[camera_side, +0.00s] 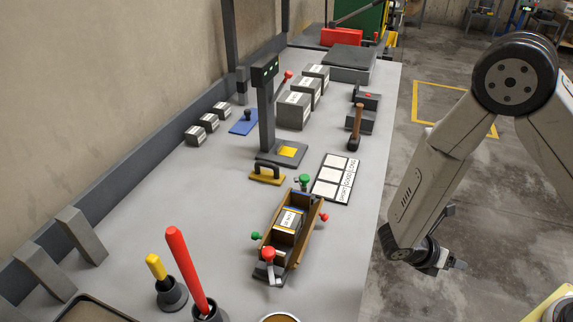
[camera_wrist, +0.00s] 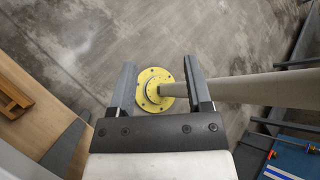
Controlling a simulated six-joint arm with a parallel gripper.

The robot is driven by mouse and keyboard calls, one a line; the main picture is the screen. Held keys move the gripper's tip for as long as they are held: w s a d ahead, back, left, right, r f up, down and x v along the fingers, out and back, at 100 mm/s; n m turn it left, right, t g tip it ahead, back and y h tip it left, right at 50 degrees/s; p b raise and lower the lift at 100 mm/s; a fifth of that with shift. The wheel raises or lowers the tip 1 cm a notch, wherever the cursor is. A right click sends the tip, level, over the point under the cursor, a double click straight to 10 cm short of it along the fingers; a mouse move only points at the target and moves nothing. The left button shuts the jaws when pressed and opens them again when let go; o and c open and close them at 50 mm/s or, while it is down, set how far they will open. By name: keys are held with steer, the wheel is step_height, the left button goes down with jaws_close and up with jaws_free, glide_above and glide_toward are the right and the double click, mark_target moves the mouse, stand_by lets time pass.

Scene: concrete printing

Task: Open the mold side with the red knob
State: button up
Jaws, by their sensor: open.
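The mold (camera_side: 312,229) is a brown open-topped box on the bench, with a grey labelled block (camera_side: 289,222) inside. A small red knob (camera_side: 323,216) sticks out at its right side, and a green knob (camera_side: 256,236) at its left. A larger red ball knob (camera_side: 268,254) stands at its near end and a green one (camera_side: 304,181) at its far end. Its sides look upright. My gripper (camera_side: 449,262) is off to the right of the mold, beyond the bench edge. In the wrist view my gripper (camera_wrist: 160,92) is open and empty, with floor behind it.
A press-like stand (camera_side: 266,110) and grey blocks (camera_side: 293,110) are farther back. A red-handled tool (camera_side: 187,270) stands at the near left. The bench right of the mold is clear.

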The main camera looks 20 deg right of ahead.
steer(key=w+a+n+t, duration=0.1)
steer(key=w+n+t, duration=0.4)
steer(key=w, duration=0.1)
steer(key=n+t+y, duration=0.8)
steer(key=n+t, duration=0.2)
steer(key=n, duration=0.7)
glide_toward(325, 219)
steer(key=shift+w+d+f, duration=0.1)
steer(key=shift+w+d, duration=0.4)
steer(key=shift+d, duration=0.2)
steer(key=shift+a, duration=0.45)
steer(key=shift+w, duration=0.15)
steer(key=shift+x, duration=3.8)
steer(key=shift+f, duration=0.15)
jaws_close()
